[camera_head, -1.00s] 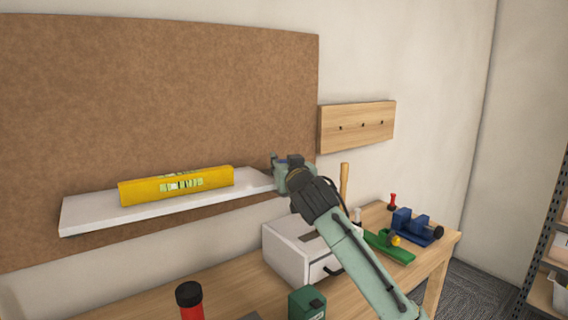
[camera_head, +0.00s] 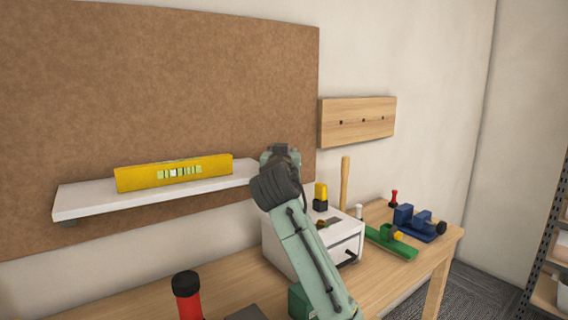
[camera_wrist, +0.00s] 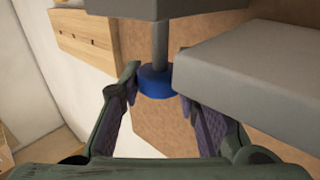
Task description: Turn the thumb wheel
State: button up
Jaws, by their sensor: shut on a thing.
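The blue thumb wheel (camera_wrist: 157,80) sits on a grey stem under a grey block in the wrist view. My gripper (camera_wrist: 156,88) has a finger on either side of the wheel and is shut on it. In the head view my gripper (camera_head: 280,153) is at the right end of the white shelf (camera_head: 85,204), and the wheel is hidden there. A yellow spirit level (camera_head: 140,179) lies on the shelf, with its green vial facing out. The exact place of the bubble is too small to tell.
Below is a wooden workbench (camera_head: 140,301) with a white drawer box (camera_head: 285,250), a red torch-like cylinder (camera_head: 188,300), a green tool (camera_head: 390,243) and a blue vise (camera_head: 412,222). A pegboard strip (camera_head: 358,122) is on the wall to the right.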

jog(key=shift+m+g+h+b, duration=0.2)
jog(key=shift+m+g+h, duration=0.15)
jog(key=shift+m+h, duration=0.8)
jog(key=shift+m+g+h+b, duration=0.3)
jog(key=shift+m+h, duration=0.35)
jog(key=shift+h, duration=1)
jog(key=shift+d+h, duration=0.1)
jog(key=shift+h, duration=0.2)
jog(key=o, duration=1.1)
jog(key=shift+o, duration=0.2)
